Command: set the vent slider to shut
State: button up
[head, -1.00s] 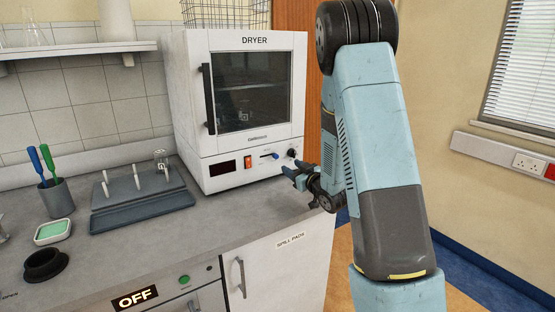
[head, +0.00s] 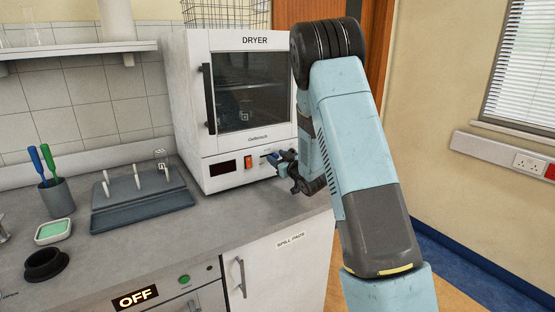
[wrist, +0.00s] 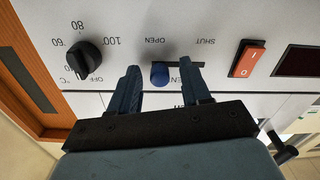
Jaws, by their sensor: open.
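The white dryer (head: 190,100) stands on the bench with its door closed. In the wrist view, which is upside down, the vent slider's blue knob (wrist: 159,75) sits at the end of its dark slot under the OPEN label; the SHUT label (wrist: 206,41) is at the slot's other end, to the right in the picture. My gripper (wrist: 160,65) is open, with one finger on each side of the knob and gaps between. In the head view my gripper (head: 273,160) is at the dryer's lower front panel and hides the slider.
In the wrist view a black dial (wrist: 85,58) is left of the knob and an orange rocker switch (wrist: 247,58) is right of it. A grey rack with pegs (head: 140,210) lies on the bench left of the dryer. Bench surface before the dryer is clear.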

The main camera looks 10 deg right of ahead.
jog(key=shift+c, duration=0.2)
grip_shut()
dwell(0.3)
